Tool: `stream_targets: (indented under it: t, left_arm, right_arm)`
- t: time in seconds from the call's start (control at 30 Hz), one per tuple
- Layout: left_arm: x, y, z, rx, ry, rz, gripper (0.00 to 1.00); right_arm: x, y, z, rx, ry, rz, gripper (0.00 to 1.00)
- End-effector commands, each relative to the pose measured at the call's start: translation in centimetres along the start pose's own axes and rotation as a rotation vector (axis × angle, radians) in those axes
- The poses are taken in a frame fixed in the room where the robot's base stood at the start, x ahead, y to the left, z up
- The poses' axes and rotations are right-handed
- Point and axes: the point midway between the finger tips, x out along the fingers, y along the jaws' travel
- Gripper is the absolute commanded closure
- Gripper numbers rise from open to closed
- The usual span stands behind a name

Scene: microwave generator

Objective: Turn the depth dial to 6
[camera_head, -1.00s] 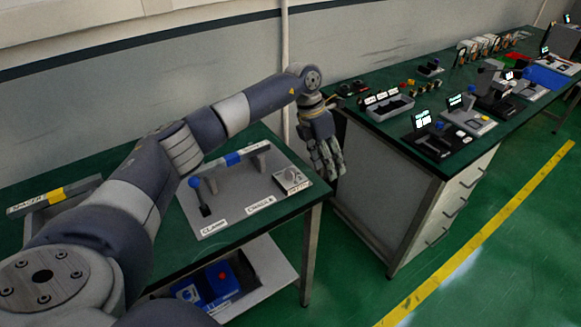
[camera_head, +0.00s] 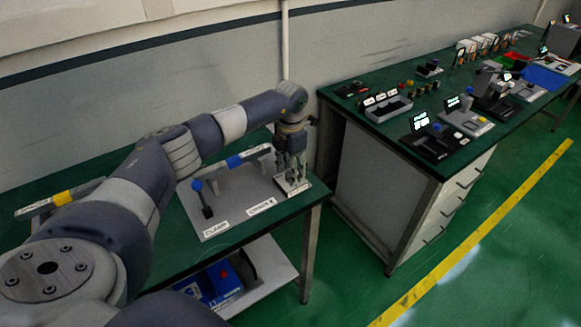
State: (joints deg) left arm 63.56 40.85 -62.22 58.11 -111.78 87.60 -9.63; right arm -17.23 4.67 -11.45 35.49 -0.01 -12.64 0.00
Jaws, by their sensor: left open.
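The depth dial's light plate (camera_head: 300,190) lies at the right front corner of the grey fixture (camera_head: 238,200) on the near green table. The dial is mostly hidden behind my fingers, so its setting cannot be read. My left gripper (camera_head: 289,178) points down right over the dial, with its fingers open. Whether the fingers touch the dial is not clear. My right gripper is out of view.
On the same fixture stand a blue-knobbed clamp lever (camera_head: 202,196) and a bar with a blue band (camera_head: 235,161). Another bar with a yellow band (camera_head: 62,198) lies at left. A second bench (camera_head: 440,165) with several devices stands at right.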

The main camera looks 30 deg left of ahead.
Motion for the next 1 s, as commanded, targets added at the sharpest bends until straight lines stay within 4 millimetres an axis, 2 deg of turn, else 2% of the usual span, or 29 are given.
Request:
stream_targets:
  t: [0.33, 0.37, 0.5, 0.57, 1.0]
  left_arm:
    - [0.61, -0.01, 0.0, 0.0, -0.001, 0.0, 0.52]
    - [0.61, -0.01, 0.0, 0.0, -0.001, 0.0, 0.55]
    - [0.59, -0.01, -0.01, 0.0, -0.001, 0.0, 0.86]
    - [0.58, -0.01, 0.0, 0.0, -0.001, 0.0, 0.97]
    - [0.56, 0.02, 0.01, -0.064, -0.001, 0.0, 0.97]
  right_arm:
    - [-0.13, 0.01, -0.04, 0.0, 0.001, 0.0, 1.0]
    - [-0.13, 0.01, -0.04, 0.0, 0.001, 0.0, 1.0]
    - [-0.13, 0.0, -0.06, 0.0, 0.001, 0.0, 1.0]
    - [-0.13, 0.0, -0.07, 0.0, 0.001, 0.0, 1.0]
    - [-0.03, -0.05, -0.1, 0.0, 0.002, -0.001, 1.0]
